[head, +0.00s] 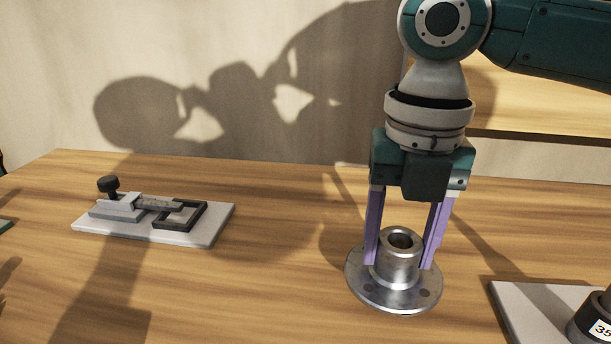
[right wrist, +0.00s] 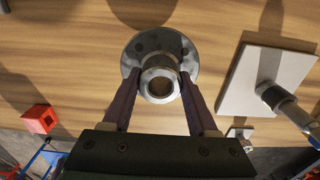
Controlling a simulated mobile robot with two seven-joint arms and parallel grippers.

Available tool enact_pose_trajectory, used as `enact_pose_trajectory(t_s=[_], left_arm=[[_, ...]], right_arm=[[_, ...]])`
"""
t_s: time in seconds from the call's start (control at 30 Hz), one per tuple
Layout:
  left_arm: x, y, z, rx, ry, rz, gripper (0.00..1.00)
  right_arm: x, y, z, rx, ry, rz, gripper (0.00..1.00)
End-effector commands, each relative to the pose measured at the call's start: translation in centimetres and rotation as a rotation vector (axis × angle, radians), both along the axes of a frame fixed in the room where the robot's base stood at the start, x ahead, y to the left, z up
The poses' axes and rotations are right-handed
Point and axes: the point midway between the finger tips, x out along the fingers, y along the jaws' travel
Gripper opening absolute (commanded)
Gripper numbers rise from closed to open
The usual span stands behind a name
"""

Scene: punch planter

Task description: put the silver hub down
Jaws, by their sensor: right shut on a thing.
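The silver hub (head: 399,260) is a round metal flange with holes and an upright hollow collar. It stands level at the right of the wooden table in the head view, its flange at or very near the table top. My right gripper (head: 401,260) points down with its purple fingers on both sides of the collar, shut on it. In the right wrist view the hub (right wrist: 160,60) shows between the two fingertips (right wrist: 159,85). I cannot tell whether the flange touches the table. My left gripper is not in view.
A light plate with a clamp fixture (head: 150,215) lies on the table (head: 270,270) at the left. Another light plate (head: 530,310) with a dark-based device (head: 595,318) is close to the hub's right. A red block (right wrist: 39,119) shows in the right wrist view. The table between fixture and hub is clear.

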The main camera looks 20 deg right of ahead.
Motion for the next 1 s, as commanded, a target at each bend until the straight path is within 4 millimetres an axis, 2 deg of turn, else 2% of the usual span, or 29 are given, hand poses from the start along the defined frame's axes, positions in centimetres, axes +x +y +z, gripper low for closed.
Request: enact_pose_trajectory(t_s=[0.17,0.5,0.87,0.9,1.0], left_arm=[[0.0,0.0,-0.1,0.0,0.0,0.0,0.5],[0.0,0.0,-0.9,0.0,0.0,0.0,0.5],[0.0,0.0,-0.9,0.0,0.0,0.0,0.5],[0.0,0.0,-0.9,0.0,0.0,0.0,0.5],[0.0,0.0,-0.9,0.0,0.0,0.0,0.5]], right_arm=[[0.1,0.1,-0.8,0.002,-0.003,0.001,0.0],[0.1,0.0,-4.7,0.001,-0.003,0.0,0.0],[0.1,0.0,-5.0,0.001,-0.004,0.001,0.0],[0.0,0.0,-5.1,-0.001,-0.001,0.001,0.61],[0.0,0.0,-5.1,-0.001,-0.001,0.001,0.73]])
